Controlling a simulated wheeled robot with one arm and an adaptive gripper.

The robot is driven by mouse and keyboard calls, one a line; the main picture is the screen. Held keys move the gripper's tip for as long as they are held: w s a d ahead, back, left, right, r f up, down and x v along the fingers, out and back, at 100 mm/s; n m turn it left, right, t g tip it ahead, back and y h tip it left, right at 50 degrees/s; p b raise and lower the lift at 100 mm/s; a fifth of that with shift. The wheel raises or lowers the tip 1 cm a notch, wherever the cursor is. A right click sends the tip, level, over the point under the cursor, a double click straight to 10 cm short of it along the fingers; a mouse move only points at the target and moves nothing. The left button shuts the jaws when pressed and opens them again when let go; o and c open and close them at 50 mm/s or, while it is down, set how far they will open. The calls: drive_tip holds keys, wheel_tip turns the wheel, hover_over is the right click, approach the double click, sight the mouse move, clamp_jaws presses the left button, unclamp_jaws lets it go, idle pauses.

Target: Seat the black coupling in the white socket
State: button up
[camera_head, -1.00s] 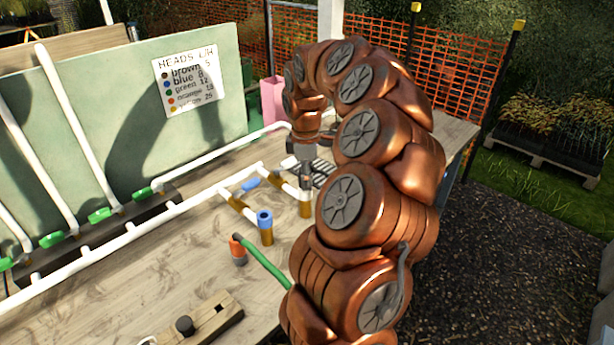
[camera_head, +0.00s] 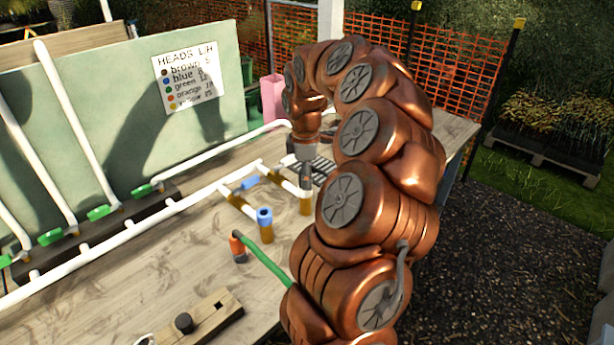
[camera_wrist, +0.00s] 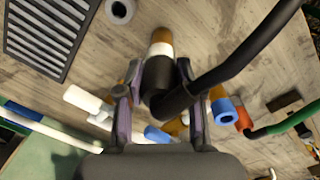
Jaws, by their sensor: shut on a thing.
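My gripper (camera_wrist: 162,95) is shut on the black coupling (camera_wrist: 166,98), which sits between the two fingers in the wrist view with a thick black hose running off to the upper right. A brown post with a white upper band, the white socket (camera_wrist: 160,49), shows just beyond the coupling. In the head view my gripper (camera_head: 306,178) is pointed down over the brown base of that socket (camera_head: 306,206). The fingers hide its top there. The coupling overlaps the socket in the wrist view; I cannot tell whether it is inside it or above it.
White pipes (camera_head: 130,233) run along the table. A dark grating (camera_wrist: 50,35) lies close to the gripper. A wooden block (camera_head: 205,318) lies at the front.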

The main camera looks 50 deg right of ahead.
drive_tip(key=shift+f, duration=0.15)
drive_tip(key=o, duration=1.2)
drive_tip(key=shift+o, duration=0.2)
drive_tip(key=r, duration=1.1)
drive_tip(key=shift+a+r, duration=0.2)
drive_tip(key=shift+r, duration=0.35)
